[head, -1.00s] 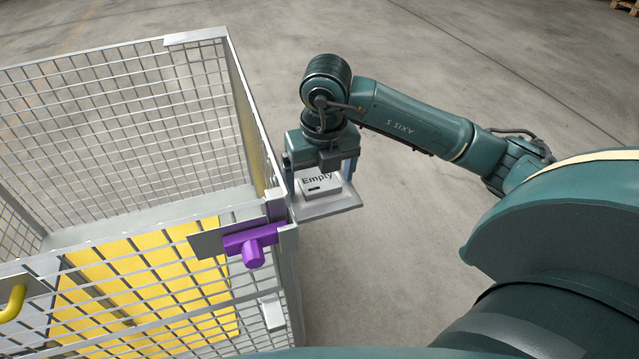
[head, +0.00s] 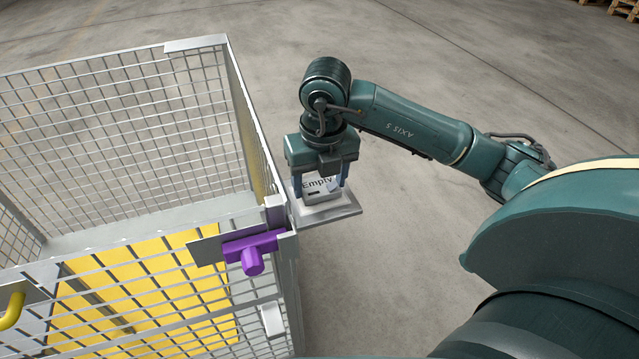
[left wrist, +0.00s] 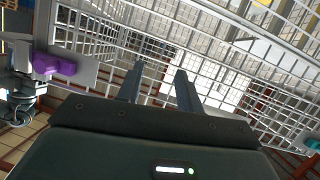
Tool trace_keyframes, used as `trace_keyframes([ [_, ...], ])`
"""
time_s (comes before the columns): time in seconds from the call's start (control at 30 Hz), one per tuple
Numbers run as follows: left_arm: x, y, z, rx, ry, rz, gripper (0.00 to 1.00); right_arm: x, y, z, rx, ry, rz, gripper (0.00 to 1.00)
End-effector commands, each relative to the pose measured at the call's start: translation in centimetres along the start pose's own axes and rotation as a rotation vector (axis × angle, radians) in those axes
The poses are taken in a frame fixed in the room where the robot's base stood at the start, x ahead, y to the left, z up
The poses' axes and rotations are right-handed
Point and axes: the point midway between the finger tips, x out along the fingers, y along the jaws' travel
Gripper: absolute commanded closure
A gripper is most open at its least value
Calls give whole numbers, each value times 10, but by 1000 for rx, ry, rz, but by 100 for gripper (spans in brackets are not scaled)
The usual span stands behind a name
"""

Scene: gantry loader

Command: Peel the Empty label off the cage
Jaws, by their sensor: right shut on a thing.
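The Empty label (head: 317,195) is a small pale block with dark lettering in the head view. It is at a grey plate (head: 340,211) beside the cage's near right corner. My right gripper (head: 320,188) points down over the plate, shut on the label with a finger on each side. I cannot tell whether the label still touches the plate. The cage (head: 262,150) is grey wire mesh and fills the left of the head view. My left gripper (left wrist: 160,88) shows only in the left wrist view, open and empty, with mesh beyond its fingers.
A purple latch (head: 250,250) sits on the cage's front right corner. A yellow handle (head: 12,310) is at the far left, and a yellow panel (head: 150,275) shows through the mesh.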

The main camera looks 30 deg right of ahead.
Motion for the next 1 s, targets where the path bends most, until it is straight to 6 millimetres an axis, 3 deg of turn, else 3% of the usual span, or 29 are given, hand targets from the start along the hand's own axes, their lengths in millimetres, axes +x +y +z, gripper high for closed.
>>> trace_keyframes([
  [0.43, 6, 4, 1, -10, -41, 15, 64, -85, 0, 11, 1, -6, 0, 59],
  [1.0, 1, 7, -15, -16, -51, 14, 64, -114, 0, 14, 0, -1, 0, 59],
])
